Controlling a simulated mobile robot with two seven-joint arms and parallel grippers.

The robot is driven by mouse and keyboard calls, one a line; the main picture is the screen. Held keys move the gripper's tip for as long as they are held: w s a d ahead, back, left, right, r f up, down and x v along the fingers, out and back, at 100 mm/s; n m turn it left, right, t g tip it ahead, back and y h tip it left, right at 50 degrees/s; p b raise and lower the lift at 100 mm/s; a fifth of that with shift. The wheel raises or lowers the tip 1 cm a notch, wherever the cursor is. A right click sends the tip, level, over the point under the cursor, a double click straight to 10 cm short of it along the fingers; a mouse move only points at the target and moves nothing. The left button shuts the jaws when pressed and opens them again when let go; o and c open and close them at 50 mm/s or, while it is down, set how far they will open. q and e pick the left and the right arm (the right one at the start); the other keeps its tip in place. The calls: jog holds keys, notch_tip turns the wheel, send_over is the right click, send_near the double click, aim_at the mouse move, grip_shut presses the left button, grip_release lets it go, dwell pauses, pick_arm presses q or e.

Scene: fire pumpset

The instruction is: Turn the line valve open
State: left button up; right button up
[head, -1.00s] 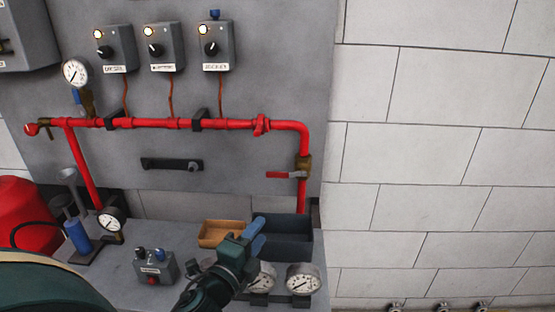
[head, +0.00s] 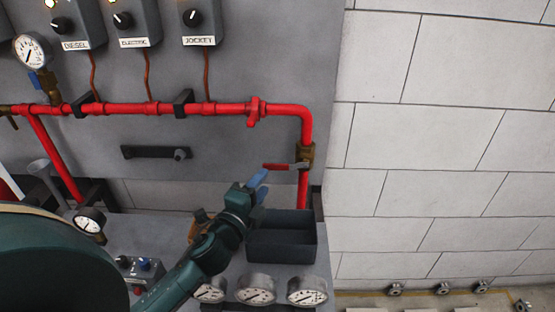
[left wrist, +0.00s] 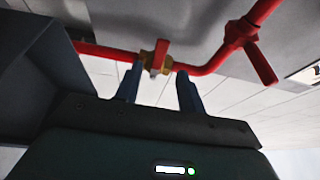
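The line valve is a brass body (head: 306,155) on the vertical end of the red pipe. Its red lever (head: 278,166) points left, crosswise to that pipe. My left gripper (head: 258,181) is just below and left of the lever, apart from it, with its blue fingers pointing up. In the left wrist view, my left gripper (left wrist: 159,82) is open, with nothing between its fingers. The brass valve (left wrist: 150,59) and the red lever (left wrist: 162,52) show beyond and between the fingertips. My right gripper is not in view.
A dark open bin (head: 282,250) stands on the bench below the valve, beside my left arm. Several gauges (head: 256,290) line the bench front. A second red handle (head: 254,112) sits on the horizontal pipe. A black bracket (head: 155,152) is on the panel.

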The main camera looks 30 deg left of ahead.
aim_at(274, 168)
pick_arm(q)
jog(key=w, duration=0.6)
jog(key=w+p, duration=0.1)
jog(key=w, duration=0.2)
jog(key=shift+w+a, duration=0.25)
jog(key=shift+w, duration=0.1)
jog(key=shift+c, duration=0.2)
grip_shut()
